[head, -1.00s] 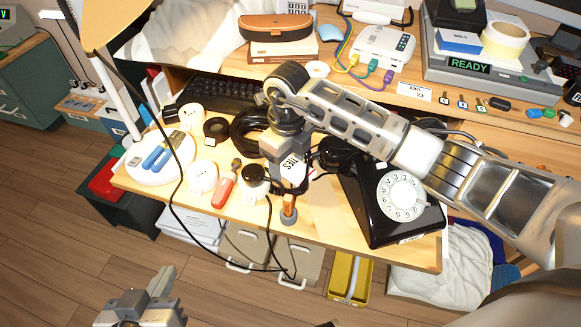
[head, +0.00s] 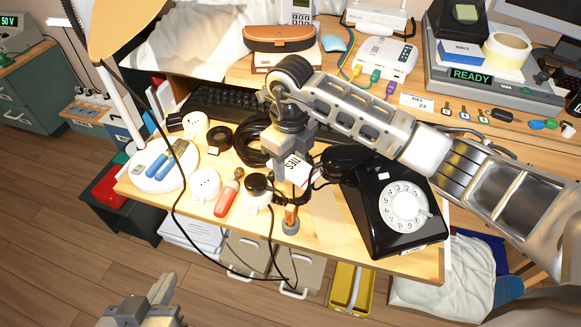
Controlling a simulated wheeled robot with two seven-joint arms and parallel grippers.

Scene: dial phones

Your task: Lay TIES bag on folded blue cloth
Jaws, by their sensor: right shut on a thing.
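The TIES bag (head: 297,168), small and white with dark lettering, is at the middle of the desk's front part. My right gripper (head: 286,178) reaches down over the desk and is shut on the bag; its fingers hide part of it. A small light-blue flat thing (head: 333,43), which looks like the folded blue cloth, lies on the raised shelf right of the brown glasses case. It is well behind the bag, with nothing on it. My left gripper (head: 150,304) is low at the left, over the floor and away from the desk; its jaw opening is not clear.
A black dial phone (head: 400,205) stands right of the bag. A black cable coil (head: 252,140), a red-handled tool (head: 227,198) and an orange-handled thing (head: 291,220) are close by. The brown case (head: 279,37) and a white router box (head: 385,58) flank the blue thing.

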